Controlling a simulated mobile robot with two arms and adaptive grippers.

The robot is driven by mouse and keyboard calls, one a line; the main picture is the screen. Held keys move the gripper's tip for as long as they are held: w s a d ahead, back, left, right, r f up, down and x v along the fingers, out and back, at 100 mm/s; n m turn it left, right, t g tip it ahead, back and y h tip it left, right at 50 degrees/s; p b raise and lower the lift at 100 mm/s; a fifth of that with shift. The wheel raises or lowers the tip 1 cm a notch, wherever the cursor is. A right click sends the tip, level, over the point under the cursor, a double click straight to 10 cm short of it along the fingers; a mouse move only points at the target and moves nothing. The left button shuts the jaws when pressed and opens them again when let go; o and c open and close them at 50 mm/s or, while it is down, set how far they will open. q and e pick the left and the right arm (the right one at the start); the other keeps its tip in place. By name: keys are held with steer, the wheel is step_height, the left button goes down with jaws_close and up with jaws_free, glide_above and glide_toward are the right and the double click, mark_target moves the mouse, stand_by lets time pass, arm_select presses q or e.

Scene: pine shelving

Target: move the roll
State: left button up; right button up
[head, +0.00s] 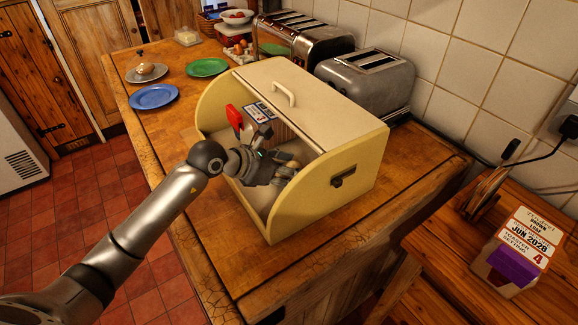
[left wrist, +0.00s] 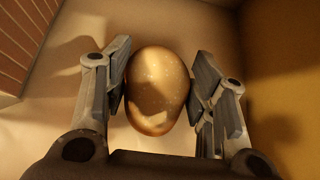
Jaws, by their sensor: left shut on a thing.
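A cream bread bin (head: 355,160) stands on the wooden counter with its lid up and its front open. My left arm reaches in through the opening, and my left gripper (head: 285,171) is inside the bin. In the left wrist view my left gripper (left wrist: 158,92) is shut on a brown, rounded roll (left wrist: 158,90), with one finger on each side. The bin's pale inner surface shows around the roll. In the head view the gripper mostly hides the held roll. My right gripper is not in view.
Two metal toasters stand behind the bin, the nearer one (head: 368,80) close to it. A grey plate with a bun-like item (head: 147,70), a blue plate (head: 154,97) and a green plate (head: 207,67) lie at the far left. A labelled bread loaf (head: 515,250) sits at right.

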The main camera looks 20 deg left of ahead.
arm_select(q)
steer(key=shift+f, duration=0.2)
steer(key=o, duration=1.1)
steer(key=shift+r, duration=0.1)
